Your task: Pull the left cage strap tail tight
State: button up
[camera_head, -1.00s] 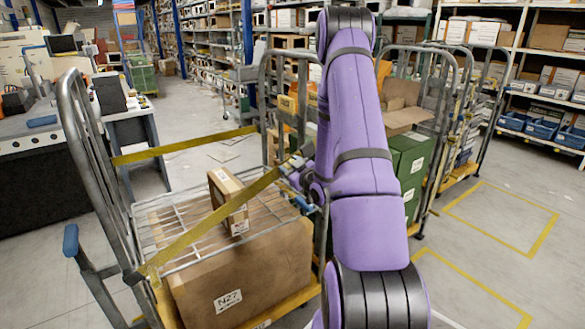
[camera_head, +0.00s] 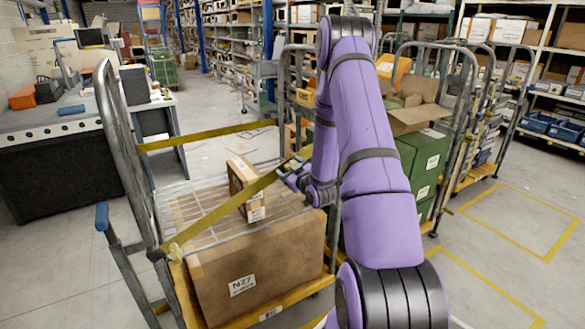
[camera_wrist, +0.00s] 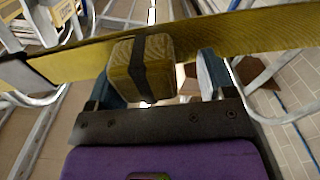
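A yellow strap (camera_head: 222,209) runs slanting up from the cage's near left post to my gripper (camera_head: 292,172), at the right side of the cage. In the wrist view, the strap (camera_wrist: 235,38) crosses in front of my gripper (camera_wrist: 160,85). A yellow block-like piece with a dark band (camera_wrist: 145,68), perhaps the strap tail, sits between the two fingers. A gap shows between it and the right finger, so the gripper looks open around it. The strap's far end is hidden by my arm.
A small brown box (camera_head: 245,190) stands on a wire shelf (camera_head: 200,212) under the strap. A second yellow strap (camera_head: 208,137) spans the cage's back. Another cage with green boxes (camera_head: 424,160) stands close on the right. Floor beyond it, with yellow markings (camera_head: 505,225), is clear.

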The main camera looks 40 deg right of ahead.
jog(key=shift+d, duration=0.1)
jog(key=shift+s, duration=0.5)
jog(key=v, duration=1)
jog(key=shift+w+r, duration=0.1)
jog(key=shift+w, duration=0.05)
